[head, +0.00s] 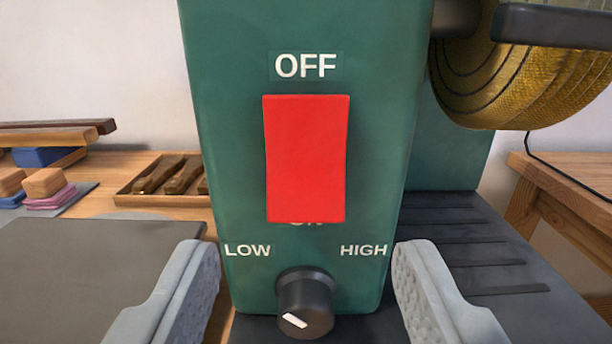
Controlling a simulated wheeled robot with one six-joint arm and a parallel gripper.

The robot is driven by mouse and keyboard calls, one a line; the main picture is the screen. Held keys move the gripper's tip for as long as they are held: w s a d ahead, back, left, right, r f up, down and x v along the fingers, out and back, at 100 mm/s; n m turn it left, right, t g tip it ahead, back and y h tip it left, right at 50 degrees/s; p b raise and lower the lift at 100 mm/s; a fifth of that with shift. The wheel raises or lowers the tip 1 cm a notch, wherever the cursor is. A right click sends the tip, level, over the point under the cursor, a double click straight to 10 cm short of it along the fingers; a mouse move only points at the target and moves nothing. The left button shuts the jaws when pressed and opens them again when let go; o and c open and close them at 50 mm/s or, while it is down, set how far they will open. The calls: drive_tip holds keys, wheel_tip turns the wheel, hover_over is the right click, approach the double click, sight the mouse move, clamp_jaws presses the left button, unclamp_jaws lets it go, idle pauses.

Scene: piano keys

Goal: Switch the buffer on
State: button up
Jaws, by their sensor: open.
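The buffer's green housing (230,110) fills the middle of the head view. A large red rocker switch (306,158) sits on its front, under the label OFF (306,66). The switch's lower end covers most of a second label below it, which seems to read ON. My gripper (306,262) is open and empty, with one grey finger on each side of the knob in the picture. Whether the fingers touch the housing cannot be told.
A yellow buffing wheel (525,65) stands at the upper right. A black ribbed base (480,260) lies below it. At left are a wooden tray (165,201) of tools, a grey mat (75,270) and coloured blocks (45,182). A cord hangs at right.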

sight(306, 207)
drive_tip(key=shift+w, duration=1.75)
